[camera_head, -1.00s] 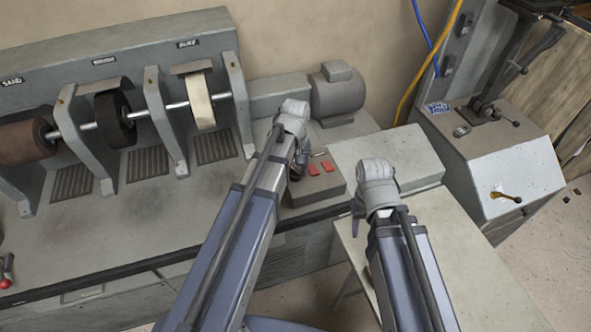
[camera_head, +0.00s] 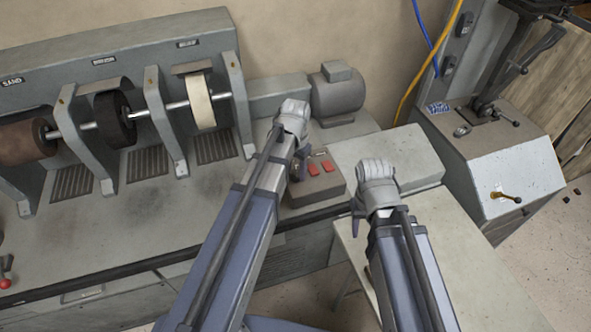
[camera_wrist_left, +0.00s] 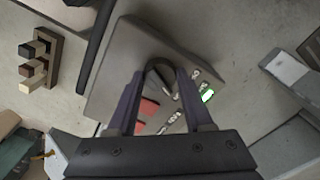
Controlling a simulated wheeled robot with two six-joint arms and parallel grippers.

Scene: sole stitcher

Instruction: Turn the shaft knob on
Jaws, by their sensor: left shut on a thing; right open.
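The control box (camera_head: 318,188), a dark box with two red switches, sits on the machine bench below the motor. My left gripper (camera_wrist_left: 160,88) is over it, shut on the dark round shaft knob (camera_wrist_left: 160,70) in the left wrist view. The knob is between the fingers, and a small green light (camera_wrist_left: 208,95) glows beside it. Red switches (camera_wrist_left: 148,107) show partly behind the fingers. In the head view my left wrist hides the knob. My right gripper (camera_head: 357,215) is open and empty, to the right of the box.
Several wheels on a shaft (camera_head: 88,126) stand between grey uprights at the left. A grey motor (camera_head: 337,92) is behind the box. A pale block (camera_head: 400,165) lies to its right, and a grey machine (camera_head: 510,165) stands far right.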

